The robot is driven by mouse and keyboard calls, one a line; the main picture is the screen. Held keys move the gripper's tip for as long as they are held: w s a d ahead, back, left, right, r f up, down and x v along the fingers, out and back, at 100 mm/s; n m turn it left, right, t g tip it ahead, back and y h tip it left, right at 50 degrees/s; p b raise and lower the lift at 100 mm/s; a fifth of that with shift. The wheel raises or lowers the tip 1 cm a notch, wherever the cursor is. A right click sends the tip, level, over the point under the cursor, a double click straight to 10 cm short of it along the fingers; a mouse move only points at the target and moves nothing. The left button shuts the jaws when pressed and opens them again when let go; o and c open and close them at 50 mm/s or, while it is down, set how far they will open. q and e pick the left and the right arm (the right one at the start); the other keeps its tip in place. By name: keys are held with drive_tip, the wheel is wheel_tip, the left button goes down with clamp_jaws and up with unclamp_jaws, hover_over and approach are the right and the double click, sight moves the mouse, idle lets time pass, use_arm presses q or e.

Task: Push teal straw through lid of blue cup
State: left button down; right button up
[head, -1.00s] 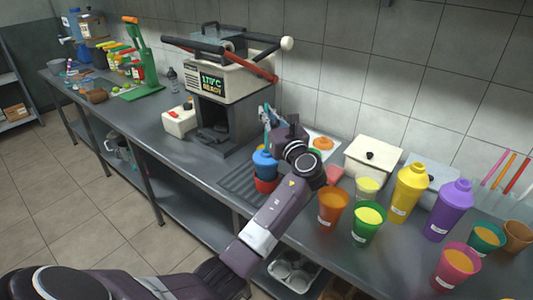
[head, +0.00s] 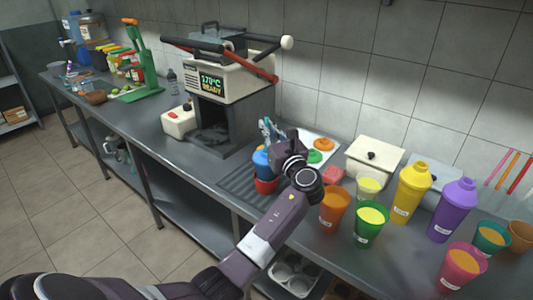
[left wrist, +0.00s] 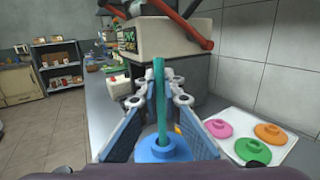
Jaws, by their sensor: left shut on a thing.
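The teal straw (left wrist: 159,85) stands upright between the blue fingers of my left gripper (left wrist: 160,103) in the left wrist view. The gripper (head: 268,130) is shut on it above the cup. The blue cup (head: 261,163) stands on the counter in the head view, with a red part (head: 266,186) at its lower end; my gripper partly hides it. Its blue lid (left wrist: 178,152) shows below the fingers. The straw's lower end meets the lid's raised middle in the picture; I cannot tell whether it has gone through. My right gripper is out of view.
A white tray (left wrist: 281,150) with pink, green and orange lids lies right of the cup. The press (head: 226,95) stands behind left. Filled cups, an orange one (head: 333,212) and a green one (head: 369,226), crowd the right. Ribbed counter (head: 237,190) lies free left of the cup.

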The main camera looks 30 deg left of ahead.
sight(267, 118)
use_arm(q)
drive_tip(key=shift+f+b, duration=0.65)
drive_tip(key=shift+f, duration=0.85)
drive_tip(key=c, duration=2)
unclamp_jaws()
drive_tip(key=shift+r, duration=0.2)
wheel_tip(267, 118, up, 7)
drive_tip(key=p, duration=0.8)
drive_tip(key=shift+f, duration=0.15)
